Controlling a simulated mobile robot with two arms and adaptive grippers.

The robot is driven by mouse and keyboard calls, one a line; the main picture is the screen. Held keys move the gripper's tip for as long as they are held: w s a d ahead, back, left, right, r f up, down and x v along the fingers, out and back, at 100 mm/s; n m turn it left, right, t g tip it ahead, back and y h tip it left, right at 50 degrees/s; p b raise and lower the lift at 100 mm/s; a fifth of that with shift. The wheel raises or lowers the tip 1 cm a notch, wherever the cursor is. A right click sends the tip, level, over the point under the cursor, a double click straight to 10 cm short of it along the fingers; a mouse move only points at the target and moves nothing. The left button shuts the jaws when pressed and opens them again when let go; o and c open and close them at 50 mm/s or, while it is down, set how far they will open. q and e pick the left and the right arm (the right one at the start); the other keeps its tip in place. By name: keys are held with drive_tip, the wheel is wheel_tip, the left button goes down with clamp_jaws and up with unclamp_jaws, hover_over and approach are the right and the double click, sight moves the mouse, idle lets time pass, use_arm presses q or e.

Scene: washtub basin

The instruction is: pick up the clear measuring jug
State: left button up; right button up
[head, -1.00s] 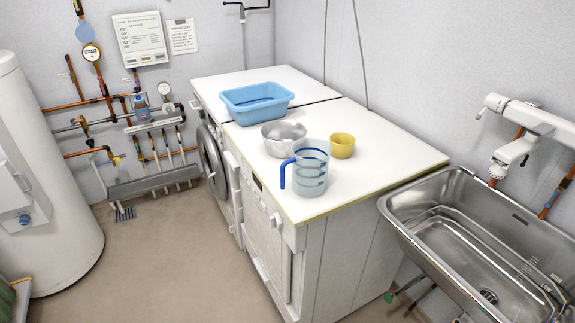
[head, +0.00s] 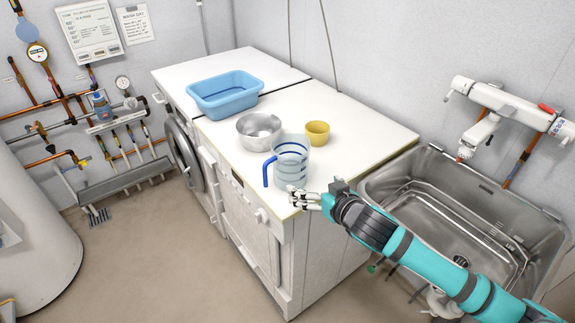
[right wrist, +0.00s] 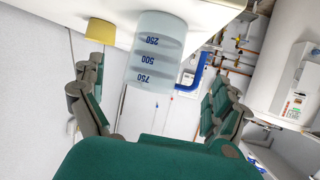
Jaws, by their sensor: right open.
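The clear measuring jug (head: 291,160) stands upright on the white worktop near its front corner, with its blue handle (head: 267,170) on the left. In the right wrist view the jug (right wrist: 157,50) appears upside down, with volume marks, between and beyond the fingers. My right gripper (head: 296,197) is at the worktop's front corner, just in front of the jug's base in the picture. In the right wrist view the right gripper (right wrist: 158,108) has its fingers wide apart and empty. I cannot see contact with the jug. My left gripper is not in view.
A metal bowl (head: 258,131) and a yellow cup (head: 317,133) stand close behind the jug. A blue basin (head: 225,93) sits farther back on the worktop (head: 372,138). A steel sink (head: 408,166) is to the right. The worktop's right part is clear.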

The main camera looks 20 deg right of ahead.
sight(299, 175)
drive_tip(key=p+x, duration=0.1)
drive_tip(key=x, duration=0.7)
drive_tip(key=shift+w, duration=0.3)
drive_tip(key=shift+f+p+x, duration=0.1)
drive_tip(key=shift+p+x, duration=0.2)
drive_tip(key=shift+x, duration=1.25)
drive_tip(key=shift+f+p+x, duration=0.15)
drive_tip(key=shift+p+x, duration=0.1)
drive_tip(key=shift+x, duration=1.25)
drive_tip(key=shift+s+a, duration=0.15)
drive_tip(key=shift+c, duration=0.4)
drive_tip(key=c, duration=0.8)
drive_tip(key=shift+r, duration=0.1)
